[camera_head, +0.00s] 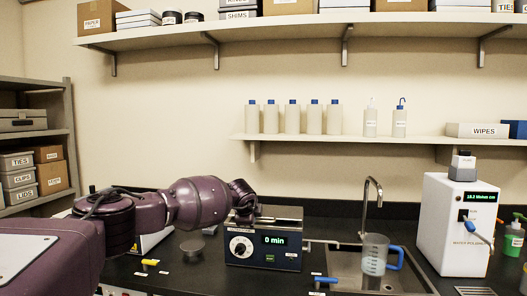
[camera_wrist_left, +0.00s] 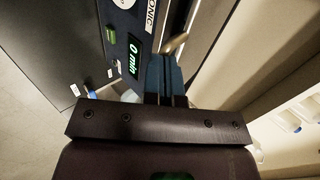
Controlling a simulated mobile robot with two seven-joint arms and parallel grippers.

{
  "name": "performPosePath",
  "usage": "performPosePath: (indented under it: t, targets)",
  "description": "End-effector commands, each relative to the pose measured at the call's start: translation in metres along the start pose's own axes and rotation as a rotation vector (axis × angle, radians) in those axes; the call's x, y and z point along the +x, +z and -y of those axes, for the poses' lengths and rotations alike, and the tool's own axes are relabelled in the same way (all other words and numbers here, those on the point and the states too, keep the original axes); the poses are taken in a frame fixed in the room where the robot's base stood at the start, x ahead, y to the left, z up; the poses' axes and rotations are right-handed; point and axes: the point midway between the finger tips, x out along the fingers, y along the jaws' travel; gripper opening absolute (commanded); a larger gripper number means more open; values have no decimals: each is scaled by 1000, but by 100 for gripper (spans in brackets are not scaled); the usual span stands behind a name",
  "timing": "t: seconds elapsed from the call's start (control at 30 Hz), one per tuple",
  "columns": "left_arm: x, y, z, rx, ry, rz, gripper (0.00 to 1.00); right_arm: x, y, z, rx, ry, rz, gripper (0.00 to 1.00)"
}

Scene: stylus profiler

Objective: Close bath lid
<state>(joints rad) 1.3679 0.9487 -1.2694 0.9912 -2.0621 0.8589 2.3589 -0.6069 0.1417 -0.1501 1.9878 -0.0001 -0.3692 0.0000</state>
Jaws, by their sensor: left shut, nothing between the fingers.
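The ultrasonic bath (camera_head: 263,250) is a dark blue box with a dial and a green "0 min" display, standing on the black bench. It also shows tilted in the wrist view (camera_wrist_left: 122,18). My left gripper (camera_head: 246,218) is at the bath's top, at its left part in the head view. In the wrist view, its fingers (camera_wrist_left: 165,78) are together and empty, close to a tan handle-like piece (camera_wrist_left: 174,44) beside the bath's top edge. The arm hides part of the bath's top, and I cannot tell how far the lid is open. My right gripper is not in view.
A sink (camera_head: 345,262) with a tap (camera_head: 373,205) and a clear jug (camera_head: 374,256) lies to the right of the bath. A white water purifier (camera_head: 452,230) stands farther right. A shelf with bottles (camera_head: 330,138) hangs above.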

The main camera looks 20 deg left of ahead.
Motion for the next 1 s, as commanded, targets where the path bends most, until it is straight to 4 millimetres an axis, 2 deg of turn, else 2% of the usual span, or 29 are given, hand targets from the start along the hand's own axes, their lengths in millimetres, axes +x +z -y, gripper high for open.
performPosePath:
  t: [0.1,0.33,1.0]
  targets:
    - [11,0,-8,0,1,-1,0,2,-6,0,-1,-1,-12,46]
    - [21,0,-14,0,-1,0,0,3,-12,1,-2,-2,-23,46]
    - [24,1,-16,0,0,0,0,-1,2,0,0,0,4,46]
